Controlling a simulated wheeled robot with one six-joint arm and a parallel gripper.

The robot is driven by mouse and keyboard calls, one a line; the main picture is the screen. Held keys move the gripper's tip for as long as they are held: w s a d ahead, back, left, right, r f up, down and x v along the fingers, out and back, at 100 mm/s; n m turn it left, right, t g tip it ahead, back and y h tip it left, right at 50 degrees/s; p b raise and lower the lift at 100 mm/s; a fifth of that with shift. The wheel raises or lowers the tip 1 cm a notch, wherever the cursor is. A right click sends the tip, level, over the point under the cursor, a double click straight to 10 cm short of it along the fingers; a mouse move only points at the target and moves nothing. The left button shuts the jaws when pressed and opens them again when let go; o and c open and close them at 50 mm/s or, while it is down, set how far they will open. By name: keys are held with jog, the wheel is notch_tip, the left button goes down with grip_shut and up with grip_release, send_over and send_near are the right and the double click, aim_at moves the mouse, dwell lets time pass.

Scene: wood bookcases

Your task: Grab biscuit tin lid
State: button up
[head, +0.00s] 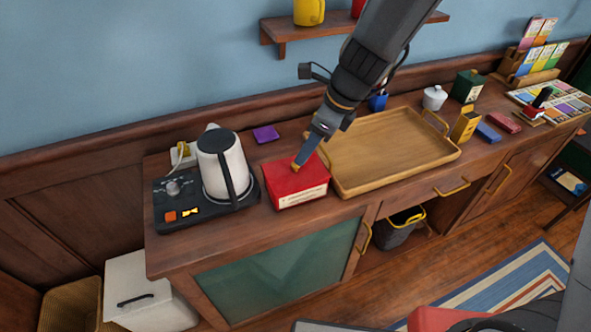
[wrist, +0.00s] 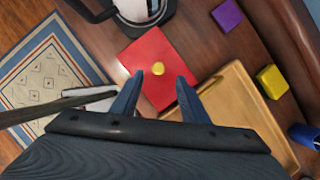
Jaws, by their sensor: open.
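The biscuit tin is a red box with a cream label band on its front, standing on the wooden cabinet top. Its flat red lid (head: 283,180) has a small yellow knob on top. In the wrist view the lid (wrist: 142,52) lies ahead of the fingers, and the knob (wrist: 158,69) shows between and just beyond the two fingertips. My gripper (head: 300,163) comes down from above, over the lid near the knob. In the wrist view my gripper (wrist: 163,77) is open, with one finger on each side. In the head view the gripper partly hides the knob.
A white and black kettle (head: 212,165) stands on a dark base (head: 175,217) left of the tin. A wooden tray (head: 390,150) lies close on the right. A purple block (head: 266,134) lies behind. A shelf (head: 285,32) is above at the back.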

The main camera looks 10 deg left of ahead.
aim_at(295, 169)
jog(key=x, duration=0.5)
jog(key=shift+a+f, duration=0.25)
jog(key=shift+a, duration=0.05)
jog(key=shift+s, duration=0.1)
grip_shut()
